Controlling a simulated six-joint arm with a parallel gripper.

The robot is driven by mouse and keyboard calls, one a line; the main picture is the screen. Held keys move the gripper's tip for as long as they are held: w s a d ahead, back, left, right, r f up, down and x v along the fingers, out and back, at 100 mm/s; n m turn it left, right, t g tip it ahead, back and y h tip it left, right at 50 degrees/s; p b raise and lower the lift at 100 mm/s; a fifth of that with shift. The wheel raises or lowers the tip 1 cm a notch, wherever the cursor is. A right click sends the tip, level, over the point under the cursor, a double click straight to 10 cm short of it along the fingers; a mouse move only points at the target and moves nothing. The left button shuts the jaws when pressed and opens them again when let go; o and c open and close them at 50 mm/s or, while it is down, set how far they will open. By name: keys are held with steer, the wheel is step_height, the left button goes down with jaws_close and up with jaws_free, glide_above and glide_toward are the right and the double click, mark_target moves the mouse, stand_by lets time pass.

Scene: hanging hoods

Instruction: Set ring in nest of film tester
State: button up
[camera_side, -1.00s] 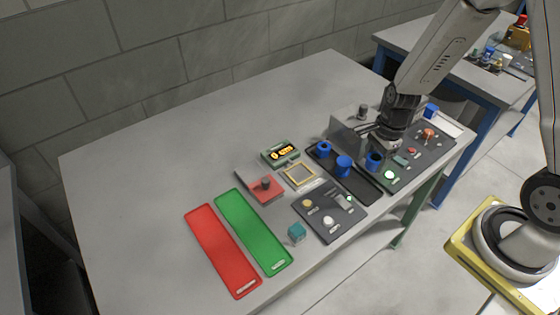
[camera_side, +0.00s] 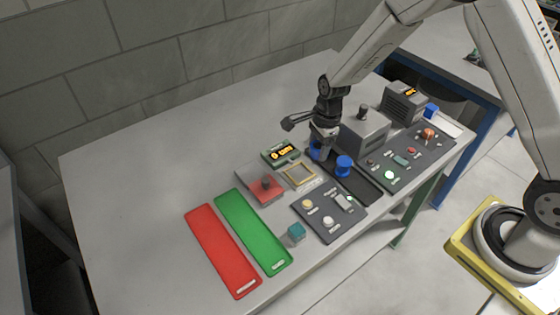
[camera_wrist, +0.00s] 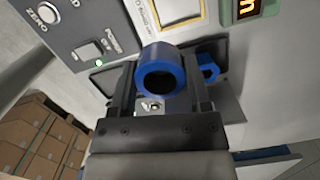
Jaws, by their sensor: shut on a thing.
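My gripper (camera_side: 319,153) is shut on a blue ring (camera_wrist: 165,51), which the wrist view shows between the fingertips with its open end facing the camera. In the side view my gripper is over the far end of the dark tray (camera_side: 366,190), and blue shows at its fingers. The film tester (camera_side: 280,153), a green box with an orange display, stands left of my gripper. The gold square frame (camera_side: 301,186) lies in front of it. Another blue ring (camera_side: 343,167) stands on the tray. A partly hidden blue ring (camera_wrist: 208,68) shows behind the held one.
A grey box with a knob (camera_side: 366,130) stands close to the right of my gripper. A dark button panel (camera_side: 330,222) lies in front of the frame. A red block (camera_side: 263,189) and red (camera_side: 222,250) and green (camera_side: 252,232) mats lie left. The back left table is clear.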

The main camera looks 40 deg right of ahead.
mark_target(298, 174)
steer(key=shift+w+a+f, duration=0.15)
steer(key=shift+w+a, duration=0.6)
steer(key=shift+a, duration=0.05)
steer(key=shift+w+a+f, duration=0.1)
steer(key=shift+w+a, duration=0.6)
steer(key=shift+a, duration=0.05)
steer(key=shift+f, duration=0.15)
steer(key=shift+f, duration=2.95)
steer(key=shift+f, duration=0.75)
steer(key=o, duration=1.3)
steer(key=shift+o, duration=0.2)
steer(key=shift+r, duration=0.15)
step_height(298, 174, up, 7)
